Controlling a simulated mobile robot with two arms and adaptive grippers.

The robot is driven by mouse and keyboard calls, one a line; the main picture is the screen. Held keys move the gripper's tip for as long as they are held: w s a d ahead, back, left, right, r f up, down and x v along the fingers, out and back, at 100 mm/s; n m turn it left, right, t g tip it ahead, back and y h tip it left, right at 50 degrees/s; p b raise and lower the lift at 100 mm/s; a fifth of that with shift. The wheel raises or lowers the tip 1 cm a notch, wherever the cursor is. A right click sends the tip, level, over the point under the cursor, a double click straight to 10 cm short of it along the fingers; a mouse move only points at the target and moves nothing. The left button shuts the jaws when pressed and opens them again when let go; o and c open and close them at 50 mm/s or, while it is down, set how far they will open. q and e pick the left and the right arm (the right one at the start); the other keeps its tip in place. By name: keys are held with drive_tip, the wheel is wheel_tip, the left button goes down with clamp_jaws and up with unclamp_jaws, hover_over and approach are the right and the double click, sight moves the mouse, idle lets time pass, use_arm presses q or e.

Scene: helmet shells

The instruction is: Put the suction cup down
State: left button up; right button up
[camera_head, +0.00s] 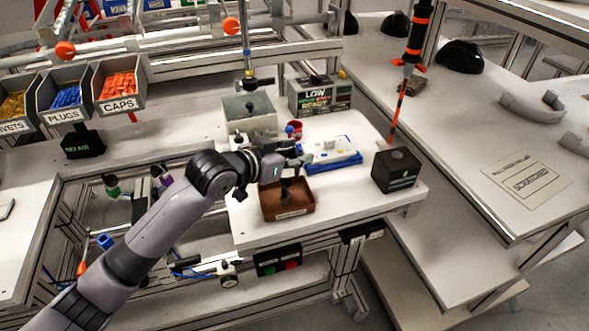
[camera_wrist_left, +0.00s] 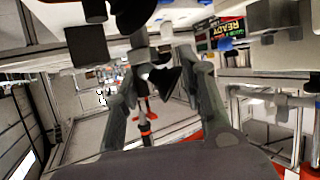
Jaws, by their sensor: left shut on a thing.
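My left gripper (camera_head: 298,155) reaches in from the left over the work table. In the left wrist view its two fingers (camera_wrist_left: 162,62) close on a small black suction cup (camera_wrist_left: 166,80), whose dark flared shape shows between them. In the head view the held cup is too small to make out clearly. A brown tray (camera_head: 299,210) with a label on its front lies just below the gripper. A dark upright piece (camera_head: 285,192) shows in the tray; I cannot tell whether it touches the gripper. My right gripper is not in view.
A blue tray (camera_head: 345,167) with a white part lies right of the gripper. A black box (camera_head: 396,172) stands at the right corner, with an orange-and-black tool (camera_head: 415,40) hanging above. A grey bin (camera_head: 262,112) and a display box (camera_head: 318,97) stand behind.

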use_arm(q)
drive_tip(key=shift+f, duration=0.7)
wheel_tip(320, 180, down, 4)
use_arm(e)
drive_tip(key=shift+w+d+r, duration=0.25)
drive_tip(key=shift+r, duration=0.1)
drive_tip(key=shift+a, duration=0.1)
use_arm(q)
drive_tip(key=shift+f, duration=0.15)
drive_tip(key=o, duration=1.1)
drive_tip(key=shift+o, duration=0.2)
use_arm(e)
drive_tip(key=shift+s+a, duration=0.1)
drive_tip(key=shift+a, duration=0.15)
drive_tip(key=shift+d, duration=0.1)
